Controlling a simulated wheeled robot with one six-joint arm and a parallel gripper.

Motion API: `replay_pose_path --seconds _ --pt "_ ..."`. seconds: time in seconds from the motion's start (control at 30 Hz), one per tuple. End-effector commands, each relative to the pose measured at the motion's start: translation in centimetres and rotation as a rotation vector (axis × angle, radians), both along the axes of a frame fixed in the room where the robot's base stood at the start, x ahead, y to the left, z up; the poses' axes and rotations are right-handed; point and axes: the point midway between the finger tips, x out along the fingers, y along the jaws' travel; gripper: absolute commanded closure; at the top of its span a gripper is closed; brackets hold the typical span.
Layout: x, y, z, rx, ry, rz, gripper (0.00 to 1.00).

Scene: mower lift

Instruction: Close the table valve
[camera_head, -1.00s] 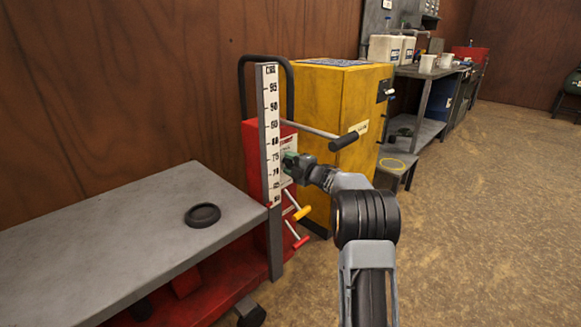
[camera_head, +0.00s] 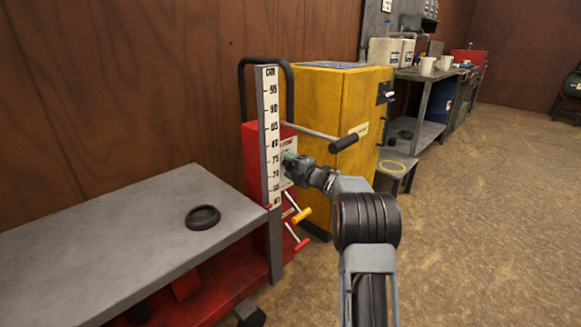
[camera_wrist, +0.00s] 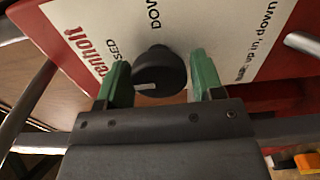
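The valve is a black round knob (camera_wrist: 158,72) with a white pointer mark, on a white label panel (camera_wrist: 215,25) of the red lift column. My gripper (camera_wrist: 160,78) is open, its two green fingers on either side of the knob with gaps showing. The pointer mark lies toward the left finger. Part of the word "CLOSED" and the word "DOWN" show on the panel. In the head view my gripper (camera_head: 291,160) is at the panel's front and hides the knob. The lift table (camera_head: 120,215) is a grey platform on the left.
A black round pad (camera_head: 203,217) lies on the platform. A ruler post (camera_head: 271,135) stands beside the column. A black-gripped lever (camera_head: 343,142), a yellow handle (camera_head: 301,215) and a red handle (camera_head: 301,244) stick out nearby. A yellow cabinet (camera_head: 345,110) stands behind.

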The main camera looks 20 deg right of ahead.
Motion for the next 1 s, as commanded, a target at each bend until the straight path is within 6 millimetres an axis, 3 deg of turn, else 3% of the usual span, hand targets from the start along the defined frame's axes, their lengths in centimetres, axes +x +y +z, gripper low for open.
replay_pose_path --seconds 0.13,0.47,1.0 --pt "0.0 0.0 0.0 0.001 0.0 0.0 0.26" --pt "-0.6 -0.3 0.1 0.002 0.001 -0.001 0.26" --pt "-9.6 -4.5 0.3 0.002 0.001 -0.003 0.26"
